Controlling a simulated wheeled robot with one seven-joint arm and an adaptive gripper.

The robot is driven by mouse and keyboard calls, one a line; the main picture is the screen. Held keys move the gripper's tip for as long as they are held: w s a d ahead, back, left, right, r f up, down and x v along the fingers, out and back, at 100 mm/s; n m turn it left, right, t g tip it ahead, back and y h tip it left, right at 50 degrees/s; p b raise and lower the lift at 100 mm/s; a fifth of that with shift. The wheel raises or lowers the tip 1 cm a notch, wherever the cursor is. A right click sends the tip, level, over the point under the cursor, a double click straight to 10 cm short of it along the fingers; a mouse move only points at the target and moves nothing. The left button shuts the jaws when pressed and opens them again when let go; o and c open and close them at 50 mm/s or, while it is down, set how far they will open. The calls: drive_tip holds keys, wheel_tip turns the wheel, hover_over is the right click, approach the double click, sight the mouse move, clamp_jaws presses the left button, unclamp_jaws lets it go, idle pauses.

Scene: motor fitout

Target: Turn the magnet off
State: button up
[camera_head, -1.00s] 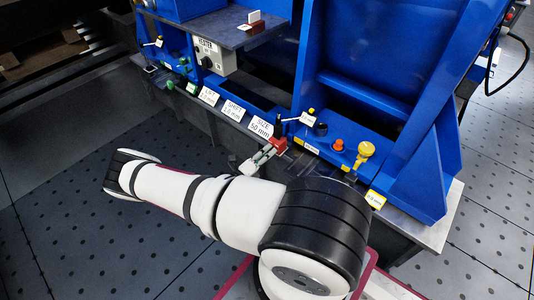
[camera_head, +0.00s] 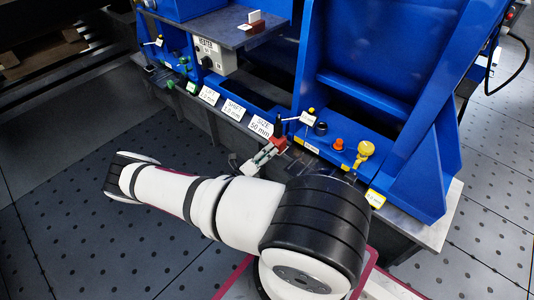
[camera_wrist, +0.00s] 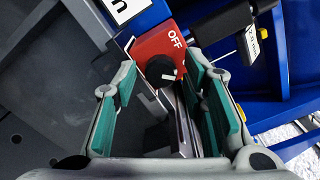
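The magnet switch is a red block (camera_wrist: 160,48) with white "OFF" lettering and a round black knob (camera_wrist: 161,71), at the upper middle of the wrist view. The red block also shows in the head view (camera_head: 279,143), at the front of the blue machine. My gripper (camera_wrist: 163,84) is open, with its teal-padded fingers on either side of the knob and nothing held between them. I cannot tell whether a finger touches the knob. In the head view my gripper (camera_head: 262,155) reaches the red block from the lower left. The far side of the block is hidden.
A black handle (camera_wrist: 226,32) with a white tag stands right of the switch. A yellow knob (camera_head: 365,150) and an orange button (camera_head: 338,144) sit further right along the ledge. White labels (camera_head: 234,110) line the ledge to the left. Open floor lies at the left.

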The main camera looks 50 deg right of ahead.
drive_tip(key=shift+a, duration=0.1)
drive_tip(key=a, duration=1.1)
drive_tip(key=shift+w+a, duration=0.35)
drive_tip(key=shift+a, duration=0.05)
